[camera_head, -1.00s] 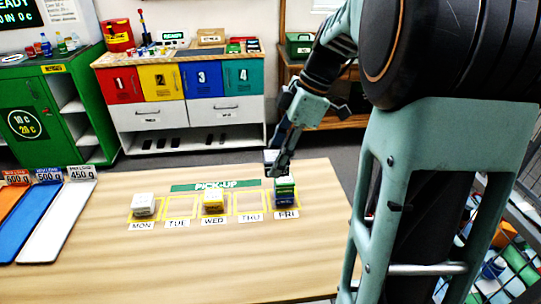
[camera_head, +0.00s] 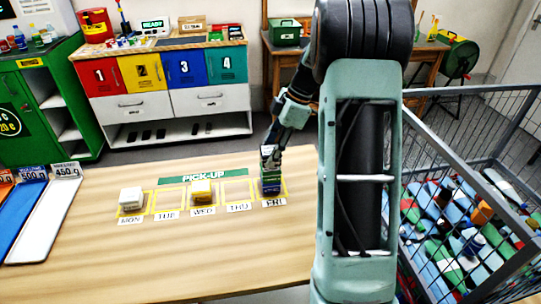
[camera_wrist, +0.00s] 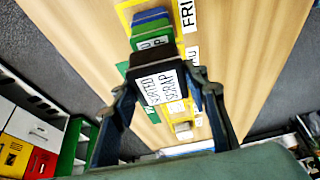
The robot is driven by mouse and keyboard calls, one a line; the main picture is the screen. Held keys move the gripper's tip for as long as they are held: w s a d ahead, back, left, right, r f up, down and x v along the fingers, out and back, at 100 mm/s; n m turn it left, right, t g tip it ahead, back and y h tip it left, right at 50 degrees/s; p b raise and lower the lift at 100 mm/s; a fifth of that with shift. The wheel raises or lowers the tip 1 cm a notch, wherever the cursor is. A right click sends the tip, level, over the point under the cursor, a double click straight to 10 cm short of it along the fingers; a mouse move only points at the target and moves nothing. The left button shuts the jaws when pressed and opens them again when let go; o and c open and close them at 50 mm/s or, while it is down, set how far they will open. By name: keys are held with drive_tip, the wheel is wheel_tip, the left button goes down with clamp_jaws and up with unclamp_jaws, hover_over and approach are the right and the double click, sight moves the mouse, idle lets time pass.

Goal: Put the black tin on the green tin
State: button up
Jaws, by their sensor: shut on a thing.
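My gripper (camera_wrist: 163,95) is shut on the black tin (camera_wrist: 160,72), which has a white handwritten label, in the wrist view. The green tin (camera_wrist: 152,36) shows just beyond it, partly covered, with a blue tin (camera_wrist: 150,16) beside it in that view. In the head view, the green tin (camera_head: 271,176) sits on the blue tin (camera_head: 271,188) at the FRI place. My gripper (camera_head: 270,153) is right above this stack, and the black tin there is hard to make out. I cannot tell whether the black tin touches the green one.
A white tin (camera_head: 131,197) stands at MON and a yellow tin (camera_head: 201,190) at WED. TUE and THU are empty. Sloped load lanes (camera_head: 45,215) lie at the table's left. A wire cage (camera_head: 455,215) full of mixed items stands to the right. The table's front is clear.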

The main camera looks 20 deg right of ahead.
drive_tip(key=shift+f, duration=0.75)
drive_tip(key=shift+f, duration=0.15)
drive_tip(key=o, duration=1.3)
drive_tip(key=v, duration=1.2)
drive_tip(key=shift+a, duration=0.1)
